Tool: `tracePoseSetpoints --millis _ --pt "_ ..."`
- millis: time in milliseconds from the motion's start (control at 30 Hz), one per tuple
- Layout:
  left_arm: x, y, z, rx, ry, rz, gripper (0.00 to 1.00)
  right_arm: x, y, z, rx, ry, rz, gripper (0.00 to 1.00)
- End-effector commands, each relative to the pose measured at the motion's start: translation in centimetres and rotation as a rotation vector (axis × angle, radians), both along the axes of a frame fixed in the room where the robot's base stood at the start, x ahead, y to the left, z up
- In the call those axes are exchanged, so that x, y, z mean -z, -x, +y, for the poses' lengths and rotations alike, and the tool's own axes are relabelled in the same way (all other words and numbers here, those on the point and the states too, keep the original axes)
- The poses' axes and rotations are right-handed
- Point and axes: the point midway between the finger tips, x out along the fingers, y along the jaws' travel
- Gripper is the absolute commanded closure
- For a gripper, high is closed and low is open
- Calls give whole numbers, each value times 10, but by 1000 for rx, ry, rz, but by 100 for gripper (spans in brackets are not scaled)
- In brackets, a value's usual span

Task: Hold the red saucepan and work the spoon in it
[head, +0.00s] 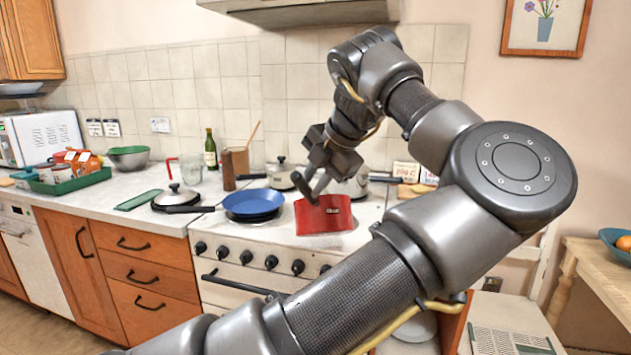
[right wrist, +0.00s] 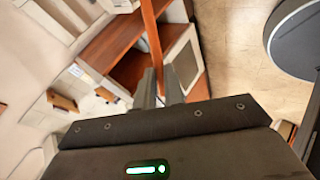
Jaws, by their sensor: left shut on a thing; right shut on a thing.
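The red saucepan (head: 330,222) is on the right of the stove top in the head view, its upper part partly covered by my left gripper (head: 312,188). The left gripper comes down from above and is shut on the saucepan near its top edge; the exact grip is hard to see. In the right wrist view my right gripper (right wrist: 160,88) is shut on a thin orange-brown wooden stick (right wrist: 151,40), which looks like the spoon's handle. The stick's far end leaves the picture. The right gripper does not show in the head view, and the saucepan's inside is hidden.
A blue frying pan (head: 254,203) stands left of the saucepan. Lidded pots (head: 281,172) are behind it. A dark pan with a lid (head: 176,198) is on the counter. A bottle (head: 210,150) and pepper mill (head: 228,172) stand at the back. A wooden table (head: 600,265) is at right.

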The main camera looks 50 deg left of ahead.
Motion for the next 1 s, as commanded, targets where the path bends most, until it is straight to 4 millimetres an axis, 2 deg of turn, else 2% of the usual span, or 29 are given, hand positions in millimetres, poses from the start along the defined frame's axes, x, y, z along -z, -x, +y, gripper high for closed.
tracePoseSetpoints --millis 300,467,800,1000 --pt "-1 0 1 -2 -5 -3 100 -1 0 0 0 0 0 100" --pt "4 -6 9 -29 -34 -15 100 -6 0 0 0 0 0 100" --pt "36 -38 55 -114 -248 -121 100 -34 0 0 0 0 0 100" --pt "56 -63 69 -65 -389 -213 100 -50 0 0 0 0 0 100"
